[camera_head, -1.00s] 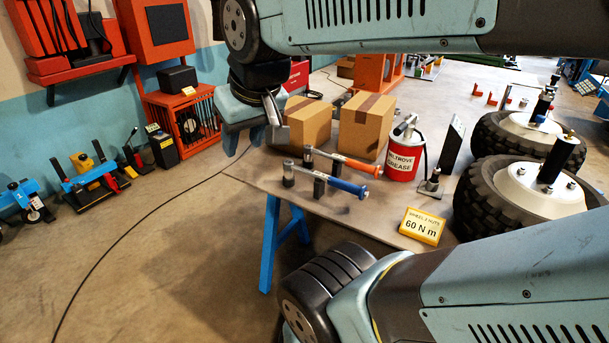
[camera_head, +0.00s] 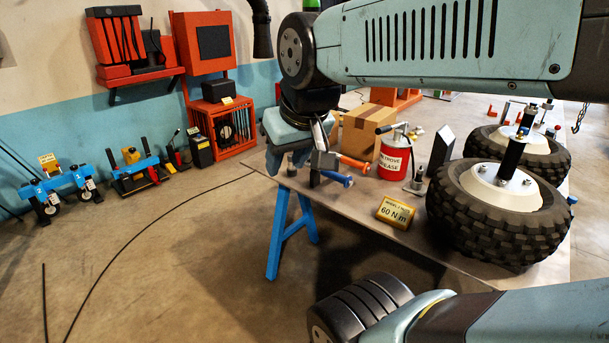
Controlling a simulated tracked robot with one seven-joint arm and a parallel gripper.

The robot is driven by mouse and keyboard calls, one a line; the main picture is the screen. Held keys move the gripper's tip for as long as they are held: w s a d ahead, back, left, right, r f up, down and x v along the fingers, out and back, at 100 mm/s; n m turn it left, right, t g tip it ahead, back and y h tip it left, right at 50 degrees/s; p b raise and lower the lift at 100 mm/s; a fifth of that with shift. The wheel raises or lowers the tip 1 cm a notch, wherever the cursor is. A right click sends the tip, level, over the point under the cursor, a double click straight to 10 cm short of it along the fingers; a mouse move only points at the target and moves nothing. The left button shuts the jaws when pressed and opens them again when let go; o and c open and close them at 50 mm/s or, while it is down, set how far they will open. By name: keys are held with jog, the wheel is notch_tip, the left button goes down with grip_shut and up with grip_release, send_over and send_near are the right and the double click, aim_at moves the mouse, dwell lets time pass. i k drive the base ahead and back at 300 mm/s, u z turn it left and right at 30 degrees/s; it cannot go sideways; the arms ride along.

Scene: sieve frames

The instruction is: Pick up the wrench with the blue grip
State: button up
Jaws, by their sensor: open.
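The wrench with the blue grip (camera_head: 339,179) lies near the front left of the workbench, its grip end pointing right. A second wrench with an orange grip (camera_head: 353,162) lies just behind it. My gripper (camera_head: 298,161) is open, over the left end of the bench. Its right finger stands in front of the wrench shafts in this view and hides much of them. The gripper looks close to the wrenches, but I cannot tell whether it touches either one.
The workbench (camera_head: 350,210) also holds a cardboard box (camera_head: 362,140), a red and white grease can (camera_head: 394,158), a yellow torque sign (camera_head: 395,212) and large tyred wheels (camera_head: 495,225). A black cable (camera_head: 150,232) runs across the open floor at left.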

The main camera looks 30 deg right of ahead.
aim_at(348, 181)
jog(key=z, duration=0.8)
jog(key=i, duration=0.95)
jog(key=u, duration=0.45)
jog(key=k, duration=1.45)
jog(key=z, duration=0.4)
jog(key=i, duration=0.5)
jog(key=u, duration=0.1)
